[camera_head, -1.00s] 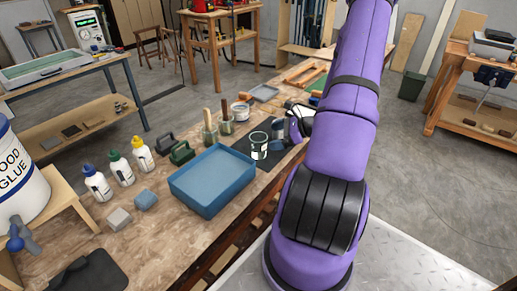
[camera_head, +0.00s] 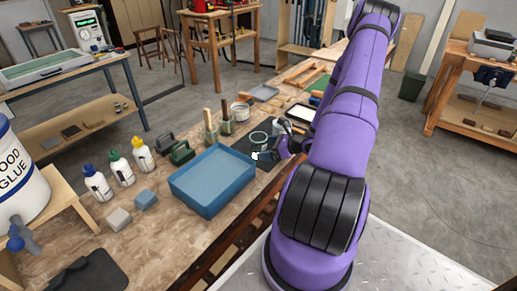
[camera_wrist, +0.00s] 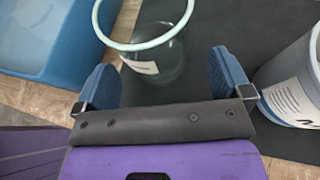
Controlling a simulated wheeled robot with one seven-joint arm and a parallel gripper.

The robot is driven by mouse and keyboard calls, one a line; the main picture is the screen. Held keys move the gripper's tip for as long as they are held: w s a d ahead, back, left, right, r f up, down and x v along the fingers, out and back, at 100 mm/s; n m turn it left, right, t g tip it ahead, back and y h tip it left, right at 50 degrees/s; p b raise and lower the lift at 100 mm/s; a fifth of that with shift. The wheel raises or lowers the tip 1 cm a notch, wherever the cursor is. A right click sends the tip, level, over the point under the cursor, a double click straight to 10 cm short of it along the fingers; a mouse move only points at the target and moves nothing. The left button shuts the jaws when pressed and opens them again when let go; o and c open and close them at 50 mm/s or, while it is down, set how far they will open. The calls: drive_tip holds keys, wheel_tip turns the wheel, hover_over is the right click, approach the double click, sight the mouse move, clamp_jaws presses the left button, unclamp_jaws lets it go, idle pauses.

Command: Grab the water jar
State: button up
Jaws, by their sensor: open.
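The clear glass jar (camera_head: 259,139), which has a pale rim and a white label, stands upright on a dark mat (camera_head: 240,148) on the workbench. In the wrist view the jar (camera_wrist: 160,62) is just ahead of my gripper, nearer the left finger. My gripper (camera_wrist: 163,72) is open, with its two blue fingers apart and nothing clasped. In the head view my gripper (camera_head: 272,149) is at the right side of the jar, partly overlapping its lower part. Whether a finger touches the jar cannot be told.
A grey labelled container (camera_wrist: 292,88) stands close to the right finger. A blue tray (camera_head: 212,178) lies left of the jar, its edge near the left finger. Brushes in pots (camera_head: 211,130) and a white tub (camera_head: 241,110) stand behind. Glue bottles (camera_head: 119,167) are farther left.

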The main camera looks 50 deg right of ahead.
sight(266, 141)
drive_tip(key=shift+x, duration=1.85)
drive_tip(key=shift+s+a, duration=0.1)
drive_tip(key=shift+a, duration=0.05)
drive_tip(key=c, duration=1.2)
drive_tip(key=shift+o, duration=0.2)
drive_tip(key=shift+r, duration=0.1)
drive_tip(key=shift+r, duration=1.35)
drive_tip(key=shift+s+r, duration=0.1)
drive_tip(key=shift+r, duration=0.25)
drive_tip(key=s+d+r, duration=0.1)
drive_tip(key=s+d, duration=0.2)
drive_tip(key=s, duration=1.2)
drive_tip(key=shift+s+r, duration=0.15)
drive_tip(key=shift+s, duration=0.05)
